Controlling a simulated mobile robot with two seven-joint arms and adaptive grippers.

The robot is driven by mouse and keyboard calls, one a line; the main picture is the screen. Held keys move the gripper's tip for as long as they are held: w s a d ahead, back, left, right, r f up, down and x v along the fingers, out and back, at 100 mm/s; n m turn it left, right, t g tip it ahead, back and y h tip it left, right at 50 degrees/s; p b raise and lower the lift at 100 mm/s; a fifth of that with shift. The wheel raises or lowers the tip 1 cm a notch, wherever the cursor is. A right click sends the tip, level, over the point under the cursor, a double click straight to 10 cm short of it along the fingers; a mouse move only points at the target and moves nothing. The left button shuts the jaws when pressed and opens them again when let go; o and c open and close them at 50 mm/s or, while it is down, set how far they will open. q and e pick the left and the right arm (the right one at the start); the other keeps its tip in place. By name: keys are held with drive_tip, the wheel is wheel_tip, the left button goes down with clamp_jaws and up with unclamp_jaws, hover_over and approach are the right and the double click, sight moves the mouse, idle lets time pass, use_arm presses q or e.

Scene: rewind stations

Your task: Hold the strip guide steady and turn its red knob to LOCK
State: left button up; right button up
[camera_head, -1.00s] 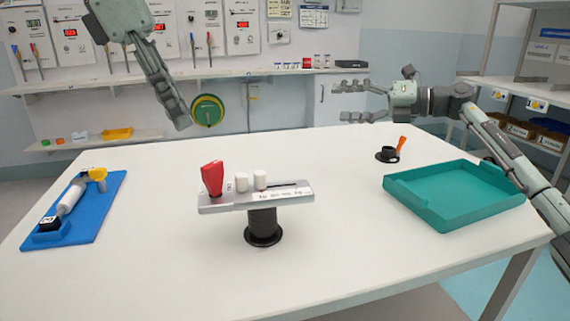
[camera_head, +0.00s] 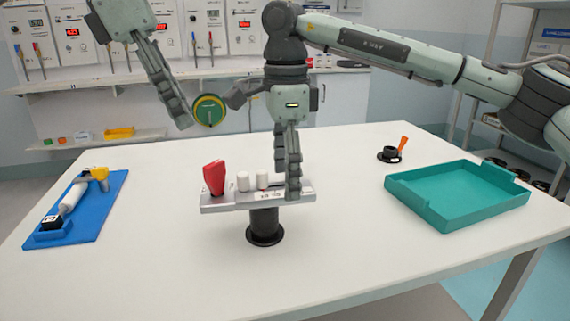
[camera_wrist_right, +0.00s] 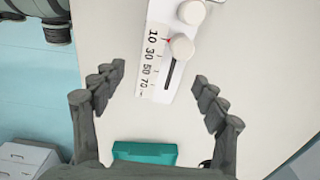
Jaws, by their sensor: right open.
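The strip guide (camera_head: 219,203) is a grey bar on a black stand (camera_head: 264,228) in the middle of the white table. Its red knob (camera_head: 214,178) stands upright at the bar's left end, with two white rollers (camera_head: 243,182) beside it. My right gripper (camera_head: 291,192) points down at the bar's right end. In the right wrist view its open fingers (camera_wrist_right: 155,100) lie either side of the scale end of the guide (camera_wrist_right: 154,62), apart from it. My left gripper (camera_head: 184,122) hangs above and behind the knob, clear of it; its finger gap cannot be made out. The LOCK mark is not readable.
A blue tray (camera_head: 88,228) with a white cylinder and a yellow part lies at the left. A teal tray (camera_head: 455,212) is at the right, with a black part and orange handle (camera_head: 396,152) behind it. The table front is clear.

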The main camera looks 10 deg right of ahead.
sight(264, 229)
drive_tip(key=shift+f, duration=3.15)
drive_tip(key=c, duration=1.6)
drive_tip(key=shift+c, duration=0.3)
